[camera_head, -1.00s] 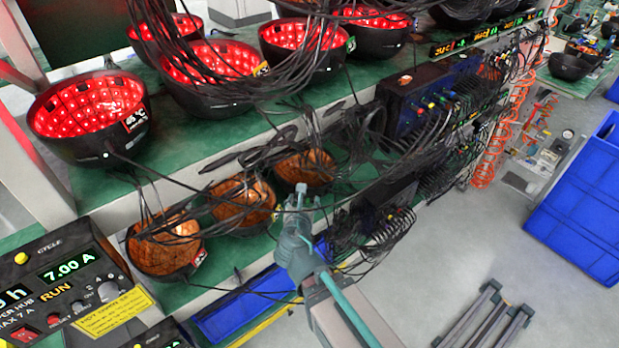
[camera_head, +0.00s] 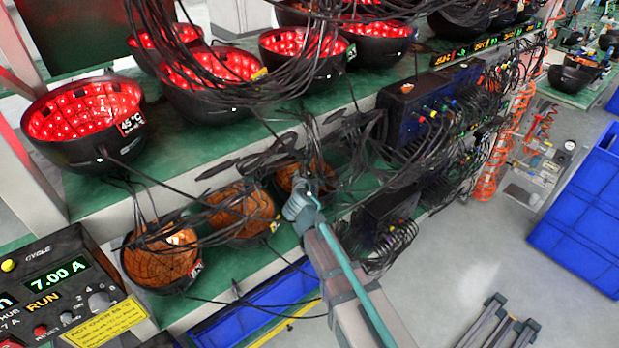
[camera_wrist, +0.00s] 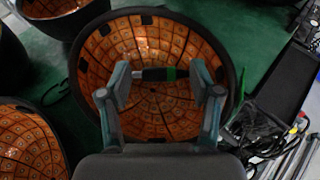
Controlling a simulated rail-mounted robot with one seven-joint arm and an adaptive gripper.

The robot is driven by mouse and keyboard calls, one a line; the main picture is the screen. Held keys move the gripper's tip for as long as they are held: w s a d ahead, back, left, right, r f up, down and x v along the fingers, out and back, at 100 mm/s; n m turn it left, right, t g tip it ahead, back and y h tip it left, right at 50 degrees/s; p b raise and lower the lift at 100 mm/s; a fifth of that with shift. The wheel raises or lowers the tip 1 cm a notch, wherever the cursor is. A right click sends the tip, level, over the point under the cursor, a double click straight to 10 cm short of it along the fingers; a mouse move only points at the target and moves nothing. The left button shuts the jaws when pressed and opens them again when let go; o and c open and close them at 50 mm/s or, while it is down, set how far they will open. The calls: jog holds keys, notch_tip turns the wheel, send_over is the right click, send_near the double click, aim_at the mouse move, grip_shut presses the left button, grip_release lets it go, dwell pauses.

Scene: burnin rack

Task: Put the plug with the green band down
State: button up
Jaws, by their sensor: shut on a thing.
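The plug with the green band (camera_wrist: 158,74) shows in the wrist view as a dark, thin rod with a pale tip at its left and a green band right of its middle. My gripper (camera_wrist: 160,80) is shut on it, one finger at each end. The plug lies across the picture in front of an orange-lined black bowl (camera_wrist: 150,112). I cannot tell how far above the bowl's inside it is. In the head view my gripper (camera_head: 312,187) is at the right bowl of the lower shelf (camera_head: 292,174) and hides part of it; the plug cannot be made out there.
Two more orange-lined bowls (camera_head: 158,262) (camera_head: 240,212) stand left on the lower green shelf. Red-lit bowls (camera_head: 85,110) fill the shelf above. Black cables (camera_head: 275,150) hang around my gripper. A power box (camera_head: 385,215) stands right. Blue bins (camera_head: 590,215) are on the floor far right.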

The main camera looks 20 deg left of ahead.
jog(key=shift+w+a, duration=0.15)
jog(key=shift+w, duration=0.4)
jog(key=shift+w+a+f+p, duration=0.1)
jog(key=shift+w+f+p, duration=0.15)
jog(key=shift+f, duration=0.5)
jog(key=shift+w+f+p, duration=0.25)
jog(key=shift+f, duration=0.8)
jog(key=shift+f, duration=0.35)
jog(key=shift+f+b, duration=0.2)
jog(key=shift+b, duration=0.15)
jog(key=shift+s, duration=0.1)
jog(key=o, duration=0.9)
